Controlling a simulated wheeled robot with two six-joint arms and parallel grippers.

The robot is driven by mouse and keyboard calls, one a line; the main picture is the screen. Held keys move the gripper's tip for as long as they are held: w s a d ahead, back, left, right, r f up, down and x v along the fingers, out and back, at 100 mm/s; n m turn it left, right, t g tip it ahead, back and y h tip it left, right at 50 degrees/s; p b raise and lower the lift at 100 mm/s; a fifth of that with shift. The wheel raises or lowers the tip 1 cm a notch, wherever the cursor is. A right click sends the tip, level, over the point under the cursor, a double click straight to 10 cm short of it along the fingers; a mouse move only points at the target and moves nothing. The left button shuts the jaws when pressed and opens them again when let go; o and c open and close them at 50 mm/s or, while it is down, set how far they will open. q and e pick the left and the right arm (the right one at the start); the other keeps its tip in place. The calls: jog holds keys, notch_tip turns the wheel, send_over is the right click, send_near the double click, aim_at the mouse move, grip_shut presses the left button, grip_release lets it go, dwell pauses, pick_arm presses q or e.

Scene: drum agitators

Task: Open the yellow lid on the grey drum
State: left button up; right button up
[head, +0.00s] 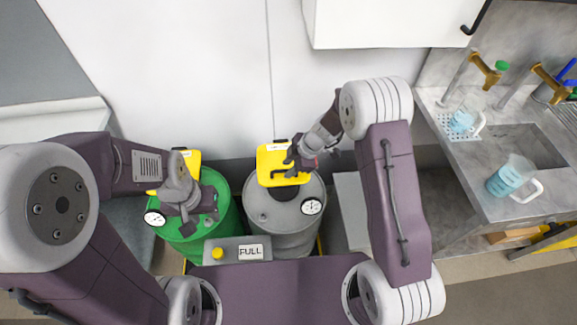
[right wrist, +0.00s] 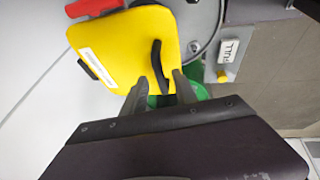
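The grey drum (head: 262,222) stands in the middle of the head view, with a round dial on its top. Its yellow lid (head: 264,163) is at the back of the top; a dark patch shows just in front of it. I cannot tell whether that is an opening or shadow. The lid (right wrist: 115,55) also shows in the right wrist view with a black handle (right wrist: 159,62). My right gripper (right wrist: 160,92) is open, its fingers apart at the handle's near end. My left gripper (head: 190,222) is over the green drum; its fingers are too small to judge.
The green drum (head: 226,228) stands left of the grey one, with its own yellow lid (head: 192,160). A sink counter (head: 465,175) with beakers is at right. A white cabinet (head: 385,25) hangs above.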

jog(key=shift+a+f, duration=0.2)
grip_shut()
dwell(1.3)
